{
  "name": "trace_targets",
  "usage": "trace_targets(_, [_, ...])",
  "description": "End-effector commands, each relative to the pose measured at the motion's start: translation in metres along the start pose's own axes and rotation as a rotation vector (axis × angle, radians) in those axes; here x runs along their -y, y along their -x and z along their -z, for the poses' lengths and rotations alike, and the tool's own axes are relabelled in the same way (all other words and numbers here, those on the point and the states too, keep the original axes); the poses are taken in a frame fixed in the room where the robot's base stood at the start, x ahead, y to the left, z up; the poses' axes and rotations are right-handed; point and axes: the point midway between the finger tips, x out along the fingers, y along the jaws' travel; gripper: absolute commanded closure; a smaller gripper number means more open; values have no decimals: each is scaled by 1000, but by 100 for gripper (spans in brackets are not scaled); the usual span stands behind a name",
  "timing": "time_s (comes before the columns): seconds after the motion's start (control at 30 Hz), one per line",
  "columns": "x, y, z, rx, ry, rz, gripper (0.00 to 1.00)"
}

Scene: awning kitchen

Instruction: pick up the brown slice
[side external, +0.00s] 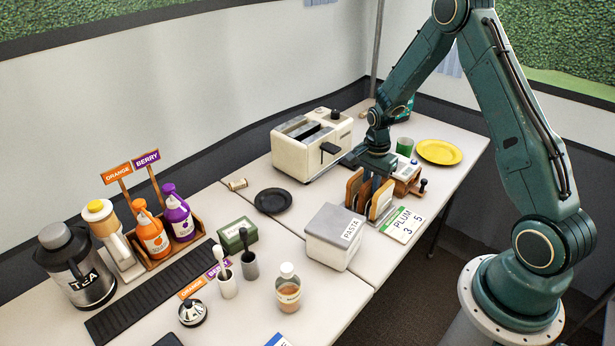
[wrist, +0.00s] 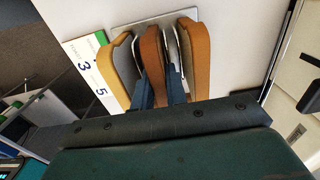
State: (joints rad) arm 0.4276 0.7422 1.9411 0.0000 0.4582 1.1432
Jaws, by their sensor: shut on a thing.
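The brown slice (wrist: 152,62) stands upright in the middle of a metal rack (wrist: 188,14), between two lighter slices. My gripper (wrist: 161,90) is shut on the brown slice, one finger on each side of it. In the side view my gripper (side external: 371,182) reaches straight down into the rack, and its fingers partly hide the brown slice. A pale tan slice (wrist: 117,68) stands to the left in the wrist view, and an orange-tan slice (wrist: 196,60) to the right, close beside my fingers. I cannot tell whether the brown slice is clear of the rack.
A cream toaster (side external: 312,143) stands behind the rack to the left. A white PASTA box (side external: 333,236) is in front. A green cup (side external: 405,147) and yellow plate (side external: 439,151) are behind; a black plate (side external: 273,201) is left.

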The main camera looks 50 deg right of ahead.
Motion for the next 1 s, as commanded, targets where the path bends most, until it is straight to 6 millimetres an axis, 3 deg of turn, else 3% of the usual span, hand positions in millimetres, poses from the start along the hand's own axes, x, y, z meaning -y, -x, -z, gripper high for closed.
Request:
trace_targets(0.27, [1,15,0,-1,0,2,99])
trace_targets(0.47, [1,42,0,-2,0,3,99])
trace_targets(1.0, [1,155,0,-2,0,5,99])
